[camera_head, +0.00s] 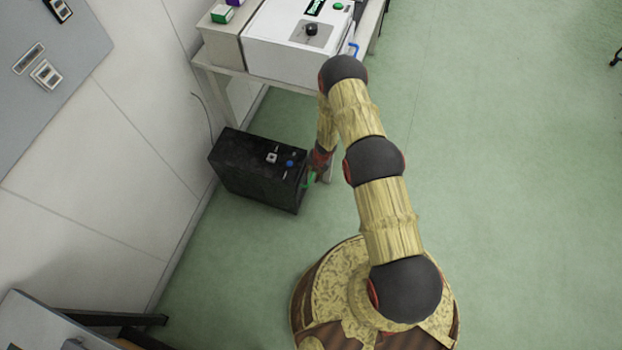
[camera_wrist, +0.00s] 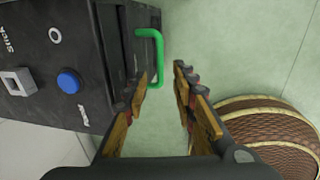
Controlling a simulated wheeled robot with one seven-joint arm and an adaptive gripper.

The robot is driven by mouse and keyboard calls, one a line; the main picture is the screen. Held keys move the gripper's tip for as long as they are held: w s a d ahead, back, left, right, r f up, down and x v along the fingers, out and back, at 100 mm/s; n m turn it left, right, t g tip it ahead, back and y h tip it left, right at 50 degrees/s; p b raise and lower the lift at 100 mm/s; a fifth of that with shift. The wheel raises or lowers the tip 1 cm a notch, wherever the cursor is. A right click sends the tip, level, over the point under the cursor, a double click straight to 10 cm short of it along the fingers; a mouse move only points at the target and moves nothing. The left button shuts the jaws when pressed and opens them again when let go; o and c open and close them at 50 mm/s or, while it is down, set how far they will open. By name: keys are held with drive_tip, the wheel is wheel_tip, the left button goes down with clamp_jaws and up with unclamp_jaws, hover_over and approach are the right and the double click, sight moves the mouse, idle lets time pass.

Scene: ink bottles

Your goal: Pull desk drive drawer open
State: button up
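In the head view my gripper (camera_head: 319,165) is beside the box's right end, partly hidden by my arm.
A table with a white device (camera_head: 290,45) and a beige box (camera_head: 222,42) stands above the black box. A grey wall lies left. Green floor (camera_head: 510,190) is open at the right.

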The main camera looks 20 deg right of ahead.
sight(310, 180)
drive_tip(key=shift+w+a+f+b, duration=0.15)
drive_tip(key=shift+f+b, duration=0.2)
drive_tip(key=shift+f, duration=0.8)
drive_tip(key=shift+w+a+f+b, duration=0.15)
drive_tip(key=shift+f+b, duration=0.15)
drive_tip(key=shift+f, duration=0.8)
clamp_jaws()
